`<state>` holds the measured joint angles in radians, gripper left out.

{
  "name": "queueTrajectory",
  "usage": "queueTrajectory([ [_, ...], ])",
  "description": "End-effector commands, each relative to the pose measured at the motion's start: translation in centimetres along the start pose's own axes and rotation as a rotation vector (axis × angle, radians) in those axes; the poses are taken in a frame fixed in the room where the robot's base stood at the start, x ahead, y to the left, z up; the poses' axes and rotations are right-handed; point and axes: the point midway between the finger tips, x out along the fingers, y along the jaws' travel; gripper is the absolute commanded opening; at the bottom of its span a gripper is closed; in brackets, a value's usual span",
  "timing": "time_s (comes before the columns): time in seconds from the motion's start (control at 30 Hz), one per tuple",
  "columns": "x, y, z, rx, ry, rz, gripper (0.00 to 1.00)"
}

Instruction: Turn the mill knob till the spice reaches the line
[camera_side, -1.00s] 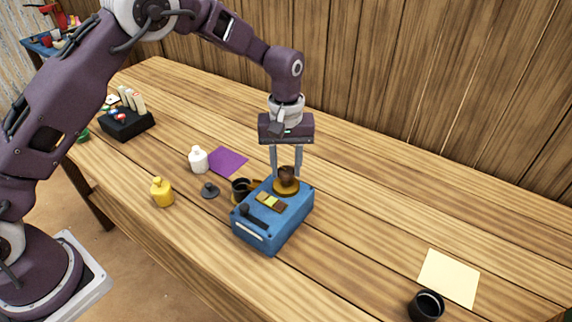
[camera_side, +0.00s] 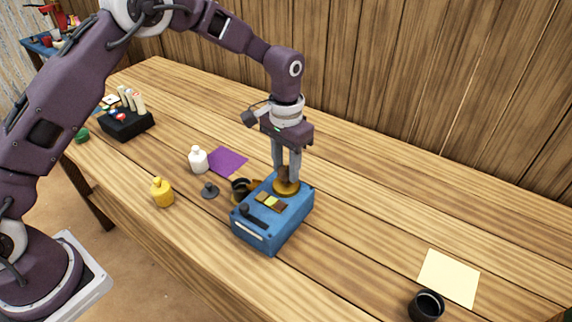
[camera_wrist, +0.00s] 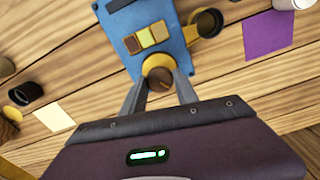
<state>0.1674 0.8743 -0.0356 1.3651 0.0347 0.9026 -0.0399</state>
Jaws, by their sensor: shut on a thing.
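The blue mill box (camera_side: 268,235) stands on the wooden table, its top carrying a row of coloured patches (camera_side: 271,200), also seen in the wrist view (camera_wrist: 146,37). The brown knob (camera_wrist: 159,77) sits on a round yellow base (camera_side: 286,187) at the box's far end. My gripper (camera_side: 286,178) points down with its fingers shut on the knob, one on each side. A dark cup (camera_side: 241,186) stands on a yellow holder beside the box; it also shows in the wrist view (camera_wrist: 207,23). Spice and line cannot be made out.
A white bottle (camera_side: 198,159), yellow bottle (camera_side: 162,192), grey knobbed piece (camera_side: 210,190) and purple sheet (camera_side: 228,160) lie left of the box. A black cup (camera_side: 426,305) and cream sheet (camera_side: 448,277) are at right. A black caddy (camera_side: 126,124) stands far left.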

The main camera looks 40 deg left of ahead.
Motion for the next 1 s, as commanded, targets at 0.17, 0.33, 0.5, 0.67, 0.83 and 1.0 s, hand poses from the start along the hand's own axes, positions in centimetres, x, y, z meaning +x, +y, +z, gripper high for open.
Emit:
queueTrajectory([
  [0.17,-0.06,0.01,0.0,0.059,0.0,0.0,0.0],
  [0.33,-0.06,0.02,0.0,0.085,0.0,0.0,0.0],
  [0.5,-0.06,0.02,0.0,0.092,0.0,0.0,0.0],
  [0.67,-0.07,0.02,0.01,0.091,0.0,0.0,0.0],
  [0.83,-0.07,0.02,0.01,0.091,0.0,0.0,0.48],
  [1.0,-0.04,0.01,0.01,0.09,0.0,0.0,0.58],
])
